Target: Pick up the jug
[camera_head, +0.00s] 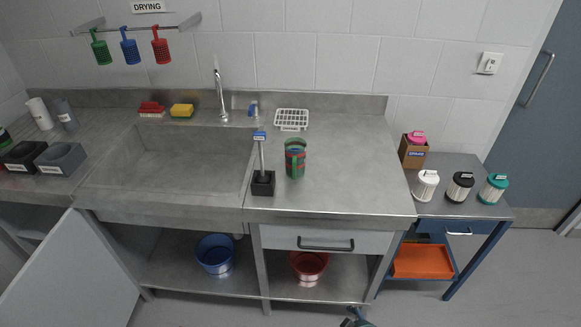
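The likely jug is a dark green vessel with red and bluish bands (295,158), standing upright on the steel counter right of the sink. Its handle cannot be made out clearly. No gripper touches it. A small dark and teal piece at the bottom edge, right of the middle, may be the tip of my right gripper (356,318); its fingers cannot be read. My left gripper is not in view.
A black holder with an upright blue-topped tool (262,180) stands close left of the vessel. A white rack (292,118) lies behind it. The sink (170,165) is left. The counter (350,175) right of the vessel is clear. Several capped canisters stand on the right side table.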

